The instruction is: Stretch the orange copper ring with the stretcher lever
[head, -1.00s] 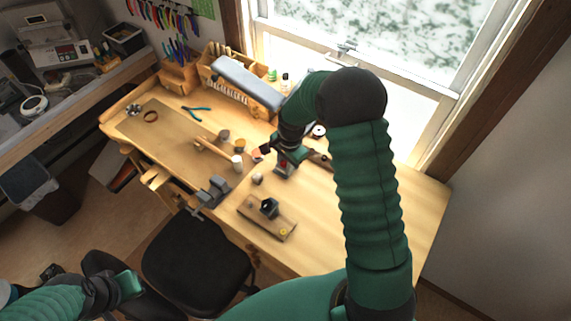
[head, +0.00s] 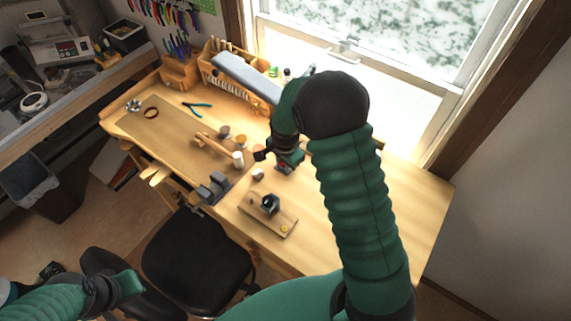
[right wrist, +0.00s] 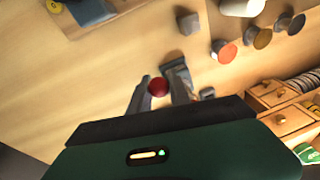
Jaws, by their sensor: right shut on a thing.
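My right gripper (head: 283,164) is over the middle of the workbench, partly hidden by my own arm. In the right wrist view its fingers (right wrist: 160,90) are shut on a red ball knob (right wrist: 158,87), which looks like the end of the stretcher lever. A grey metal part (right wrist: 176,72) is close beside the fingertips. The rest of the stretcher is hidden or unclear. I cannot make out an orange ring on it. A brownish ring (head: 151,113) lies on the bench's far left. My left gripper (head: 128,284) is low at left, away from the bench; its fingers are unclear.
Small round pots (head: 240,142), a white cylinder (head: 238,159) and a grey vise (head: 213,188) are left of my right gripper. A wooden block with a dark piece (head: 268,208) is in front. The bench's right part (head: 315,220) is clear.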

